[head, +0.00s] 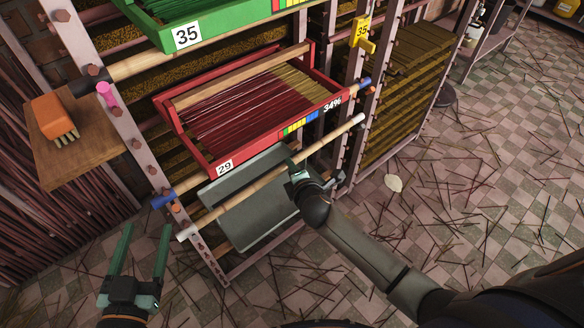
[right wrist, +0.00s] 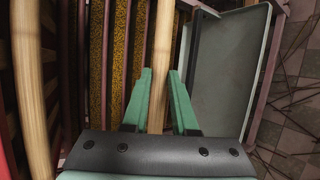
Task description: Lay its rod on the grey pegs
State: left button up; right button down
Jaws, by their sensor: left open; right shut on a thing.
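A pale wooden rod (head: 240,194) slants across the front of the rack, below the red tray. My right gripper (head: 298,174) is shut on it right of its middle. In the right wrist view the rod (right wrist: 160,60) runs between the green fingers (right wrist: 160,102). Pale grey-white pieces show at the rod's left end (head: 186,233) and right end (head: 359,119), by the rack posts. I cannot tell whether these are the grey pegs or the rod's tips, nor whether the rod rests on them. My left gripper (head: 141,250) is open and empty, at lower left.
A grey tray (head: 222,192) sits behind and below the rod. Above are a red tray (head: 335,97) marked 29, near blue pegs (head: 163,200), and a green tray (head: 215,30) marked 35. A brush (head: 52,113) lies on a wooden shelf (head: 85,150). Sticks litter the floor.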

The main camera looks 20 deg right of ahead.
jog(key=shift+c, duration=1.5)
grip_release()
jog(key=s+d+p, duration=0.3)
jog(key=s, duration=0.6)
jog(key=shift+s+d, duration=0.2)
jog(key=shift+s, duration=0.05)
